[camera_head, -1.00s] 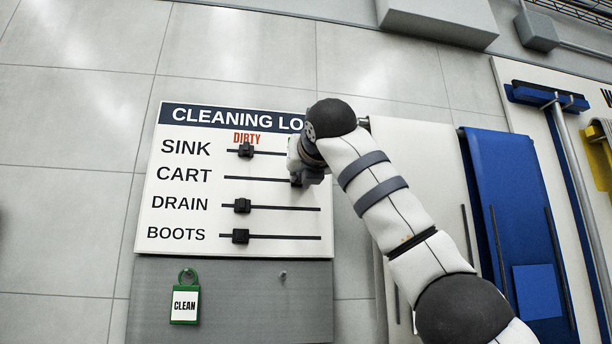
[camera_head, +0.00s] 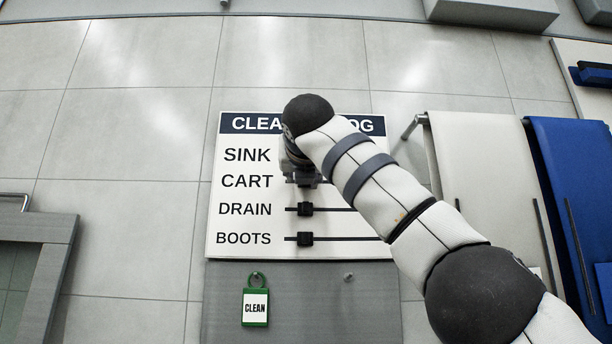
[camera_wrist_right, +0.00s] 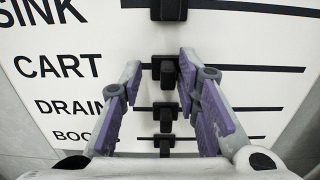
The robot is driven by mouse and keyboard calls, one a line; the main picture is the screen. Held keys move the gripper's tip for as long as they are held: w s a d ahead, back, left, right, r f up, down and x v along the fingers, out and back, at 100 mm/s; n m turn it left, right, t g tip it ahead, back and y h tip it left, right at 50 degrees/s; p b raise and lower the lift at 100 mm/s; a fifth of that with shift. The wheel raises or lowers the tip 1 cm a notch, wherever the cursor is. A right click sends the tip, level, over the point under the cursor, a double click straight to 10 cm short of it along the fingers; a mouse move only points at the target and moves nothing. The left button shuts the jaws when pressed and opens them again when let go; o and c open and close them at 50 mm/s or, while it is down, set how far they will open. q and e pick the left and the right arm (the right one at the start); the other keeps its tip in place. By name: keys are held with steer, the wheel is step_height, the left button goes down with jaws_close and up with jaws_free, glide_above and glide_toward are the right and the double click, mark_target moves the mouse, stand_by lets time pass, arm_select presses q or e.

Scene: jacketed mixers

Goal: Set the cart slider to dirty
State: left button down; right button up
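The white cleaning-log board (camera_head: 236,225) hangs on the wall, with rows SINK, CART, DRAIN and BOOTS. In the right wrist view the dark cart slider (camera_wrist_right: 164,73) sits at the left end of its track, in line with the other sliders. My right gripper (camera_wrist_right: 158,76) is open, with its purple-padded fingers on either side of that slider. The right fingertip is at or very near the slider's right side; a gap shows on the left. In the head view my right gripper (camera_head: 303,176) hides the cart slider, and my arm covers the DIRTY heading. My left gripper is not in view.
The drain slider (camera_head: 305,209) and boots slider (camera_head: 305,239) sit close below at the left of their tracks. The sink slider (camera_wrist_right: 168,10) is just above. A green-framed CLEAN tag (camera_head: 255,306) hangs on the grey panel (camera_head: 300,310) below the board.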

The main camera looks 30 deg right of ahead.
steer(key=shift+d, duration=0.1)
steer(key=v, duration=1.2)
